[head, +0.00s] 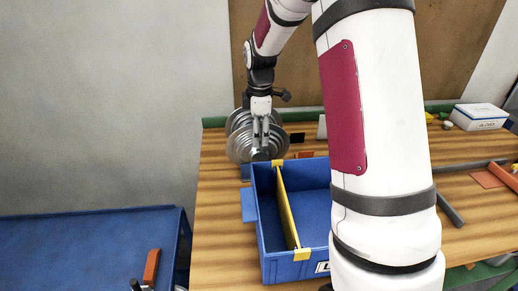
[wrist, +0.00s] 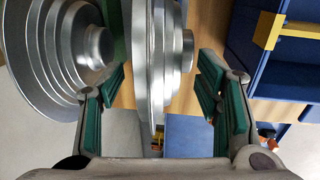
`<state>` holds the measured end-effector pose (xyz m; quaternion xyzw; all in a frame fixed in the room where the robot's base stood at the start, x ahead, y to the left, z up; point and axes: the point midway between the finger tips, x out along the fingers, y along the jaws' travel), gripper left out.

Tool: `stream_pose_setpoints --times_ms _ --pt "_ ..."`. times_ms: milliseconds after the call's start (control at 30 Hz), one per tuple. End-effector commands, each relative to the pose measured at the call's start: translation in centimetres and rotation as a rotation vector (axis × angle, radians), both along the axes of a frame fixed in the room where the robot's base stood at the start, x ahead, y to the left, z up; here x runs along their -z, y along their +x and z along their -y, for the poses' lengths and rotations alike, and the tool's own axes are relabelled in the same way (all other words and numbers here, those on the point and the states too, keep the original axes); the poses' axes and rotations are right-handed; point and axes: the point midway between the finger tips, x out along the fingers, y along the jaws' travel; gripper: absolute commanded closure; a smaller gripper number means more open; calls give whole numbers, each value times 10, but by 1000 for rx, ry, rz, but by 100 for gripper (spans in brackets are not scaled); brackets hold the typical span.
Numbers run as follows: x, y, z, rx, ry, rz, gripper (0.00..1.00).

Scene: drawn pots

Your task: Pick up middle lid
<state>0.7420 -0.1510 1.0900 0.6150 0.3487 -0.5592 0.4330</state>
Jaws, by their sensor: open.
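Shiny silver stepped lids stand on edge on the wooden table, a back lid (head: 237,119) and a front lid (head: 241,148) in the head view. In the wrist view one lid (wrist: 155,60) is seen nearly edge-on between my open fingers, its knob facing right. Another lid (wrist: 45,60) is at the left, beyond the left finger, its round knob showing. My gripper (head: 261,137) points down at the lids; in the wrist view (wrist: 160,85) its green pads stand apart, with a visible gap on the right side. Whether the left pad touches metal is unclear.
A blue bin (head: 306,175) with a yellow divider (head: 288,205) stands just in front of the lids. A blue table (head: 90,245) is at the lower left. A white box (head: 479,117) lies at the far right. My arm hides part of the table.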

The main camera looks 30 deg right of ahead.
Motion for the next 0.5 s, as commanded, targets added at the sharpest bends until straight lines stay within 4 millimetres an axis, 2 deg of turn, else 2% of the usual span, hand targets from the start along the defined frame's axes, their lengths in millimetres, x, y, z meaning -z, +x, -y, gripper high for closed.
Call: stream_pose_setpoints --times_ms 133,400,433,500 --pt "15 1 0 0 1 -1 42" --pt "18 2 1 1 2 2 42" --pt "18 2 1 1 2 2 46" --pt "18 2 1 1 2 2 62"
